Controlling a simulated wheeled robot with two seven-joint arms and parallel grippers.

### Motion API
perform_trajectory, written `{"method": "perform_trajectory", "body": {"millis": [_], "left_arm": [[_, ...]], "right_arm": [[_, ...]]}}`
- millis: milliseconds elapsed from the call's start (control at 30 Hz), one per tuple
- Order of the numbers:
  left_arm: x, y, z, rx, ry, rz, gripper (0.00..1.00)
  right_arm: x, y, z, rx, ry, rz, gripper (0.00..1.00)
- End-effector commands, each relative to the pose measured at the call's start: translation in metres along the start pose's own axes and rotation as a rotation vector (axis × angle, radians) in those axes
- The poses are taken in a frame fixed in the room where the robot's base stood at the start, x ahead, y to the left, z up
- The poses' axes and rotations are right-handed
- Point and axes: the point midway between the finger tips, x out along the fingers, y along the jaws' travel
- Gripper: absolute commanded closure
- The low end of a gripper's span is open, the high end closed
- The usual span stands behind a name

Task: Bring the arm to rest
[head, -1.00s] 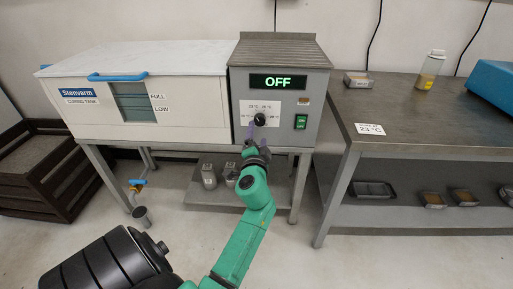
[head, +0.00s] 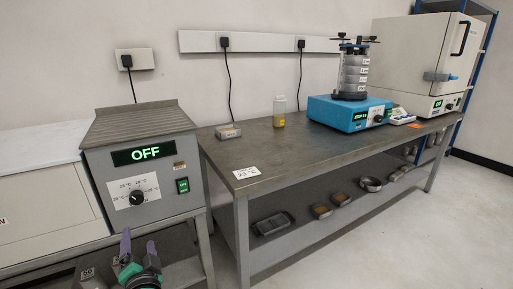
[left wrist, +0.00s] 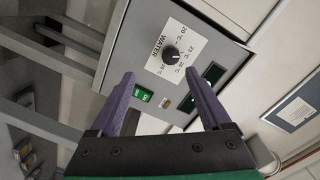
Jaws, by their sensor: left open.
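My left gripper (head: 138,249) is at the lower left of the head view, in front of and below the control box (head: 141,166). Its two purple fingers are apart and nothing is between them. In the left wrist view the open fingers (left wrist: 162,97) point at the box's face, with the black knob (left wrist: 171,55) beyond them. The knob also shows in the head view (head: 137,198), clear of the fingers there. The display (head: 143,153) reads OFF, and the switch (head: 182,185) below it is lit green. My right gripper is not in view.
A steel bench (head: 300,152) stands to the right, bearing a small tray (head: 228,132), a bottle (head: 279,111), a blue sieve shaker (head: 345,114) and a white oven (head: 428,62). Pans sit on its lower shelf (head: 290,222). Open floor lies at the right front.

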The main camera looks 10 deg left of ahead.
Motion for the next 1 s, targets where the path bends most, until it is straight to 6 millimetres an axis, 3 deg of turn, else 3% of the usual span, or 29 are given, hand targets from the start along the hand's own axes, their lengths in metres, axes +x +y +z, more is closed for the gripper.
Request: {"method": "perform_trajectory", "body": {"millis": [67,133,200,300,500,633,667,867,1000], "left_arm": [[-0.002,0.035,0.025,-0.077,-0.077,0.119,0.19],[-0.011,0.082,0.057,-0.156,-0.187,0.281,0.19],[-0.031,0.132,0.085,-0.214,-0.303,0.456,0.19],[-0.067,0.189,0.116,-0.254,-0.446,0.670,0.19],[-0.151,0.259,0.157,-0.254,-0.678,1.017,0.19],[-0.209,0.286,0.177,-0.226,-0.810,1.219,0.19],[-0.207,0.275,0.172,-0.227,-0.810,1.208,0.19],[-0.217,0.273,0.194,-0.210,-0.816,1.192,0.19],[-0.237,0.255,0.218,-0.192,-0.820,1.185,0.19]], "right_arm": [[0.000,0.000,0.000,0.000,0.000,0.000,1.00],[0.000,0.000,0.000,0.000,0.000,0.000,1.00],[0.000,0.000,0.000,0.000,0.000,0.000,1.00],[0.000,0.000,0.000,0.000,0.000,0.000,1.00],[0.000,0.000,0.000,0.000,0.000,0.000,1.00],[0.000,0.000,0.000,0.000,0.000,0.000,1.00],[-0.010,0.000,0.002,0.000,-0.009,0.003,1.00],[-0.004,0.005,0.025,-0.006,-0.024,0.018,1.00],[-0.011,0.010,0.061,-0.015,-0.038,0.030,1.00]]}}
